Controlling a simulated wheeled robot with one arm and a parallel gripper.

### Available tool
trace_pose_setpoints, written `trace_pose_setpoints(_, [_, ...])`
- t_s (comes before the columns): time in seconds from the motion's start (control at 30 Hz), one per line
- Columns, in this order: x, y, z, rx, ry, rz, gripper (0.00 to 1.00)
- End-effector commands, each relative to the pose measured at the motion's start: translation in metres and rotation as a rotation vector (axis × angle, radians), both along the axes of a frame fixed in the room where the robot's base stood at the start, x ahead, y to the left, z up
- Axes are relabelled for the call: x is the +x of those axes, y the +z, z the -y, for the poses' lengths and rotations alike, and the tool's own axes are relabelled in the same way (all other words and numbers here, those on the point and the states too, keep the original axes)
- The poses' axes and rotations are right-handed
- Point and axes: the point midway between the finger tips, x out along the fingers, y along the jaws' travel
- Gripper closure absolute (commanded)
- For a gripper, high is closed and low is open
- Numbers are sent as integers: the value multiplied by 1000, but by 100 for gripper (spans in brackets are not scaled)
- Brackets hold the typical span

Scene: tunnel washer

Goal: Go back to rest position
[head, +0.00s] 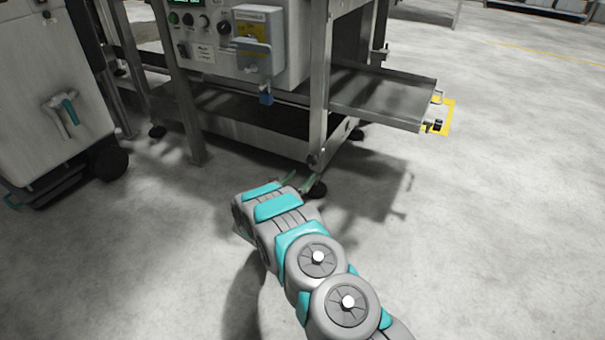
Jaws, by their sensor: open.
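My gripper (299,181) is at the far end of my grey and teal arm in the middle of the head view. Its two thin fingers stand apart and no object shows between them. It is low, in front of the foot of the tunnel washer's near leg in the picture. The tunnel washer (268,85) stands behind it, with a control panel (197,28) of knobs and buttons and a grey box on its front. My arm hides part of the floor and the gripper's base.
A metal tray (375,95) juts out from the washer's right side. A wheeled white cabinet (55,120) with a teal handle stands at the left. Metal legs stand between them. The concrete floor (500,240) at the right and front is clear.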

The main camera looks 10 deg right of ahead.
Motion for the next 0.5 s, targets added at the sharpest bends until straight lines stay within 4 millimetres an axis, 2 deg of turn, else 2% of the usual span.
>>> trace_pose_setpoints(0.37, [1,0,0,0,0,-1,12])
trace_pose_setpoints(0.5, [7,9,-3,-13,25,-47,12])
